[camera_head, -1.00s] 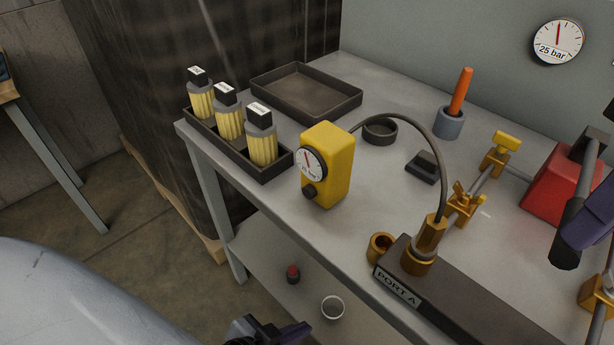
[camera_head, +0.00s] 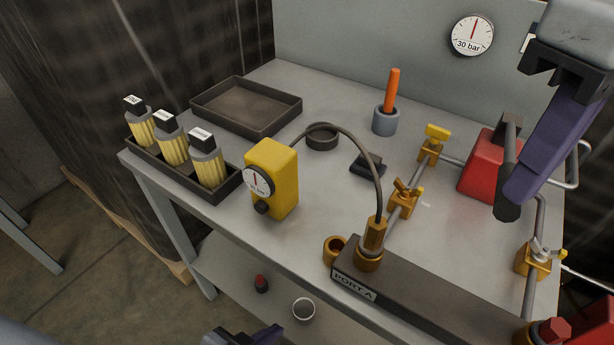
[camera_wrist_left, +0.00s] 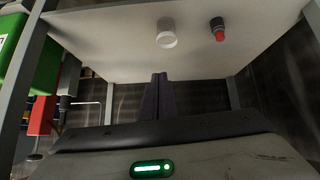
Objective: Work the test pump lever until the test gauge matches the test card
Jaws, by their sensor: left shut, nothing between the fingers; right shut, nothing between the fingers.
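The red test pump (camera_head: 480,168) stands at the back right of the bench. Its dark lever (camera_head: 507,160) stands upright, with a thick grip at its lower end. My right gripper (camera_head: 518,190) is shut, its purple fingers pointing down beside the lever; I cannot tell whether they touch. The round wall gauge (camera_head: 472,36) reads "30 bar", needle near upright. A white card edge (camera_head: 528,40) shows on the wall, mostly hidden by my right arm. My left gripper (camera_head: 268,334) is low at the bench front; in the left wrist view its fingers (camera_wrist_left: 155,95) are shut and empty.
A yellow gauge box (camera_head: 273,180) is hosed to the dark PORT A block (camera_head: 400,290). Several brass valves (camera_head: 405,198) sit on pipes. A tray (camera_head: 245,105), a bottle rack (camera_head: 222,188) and a cup with an orange handle (camera_head: 386,120) stand on the bench.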

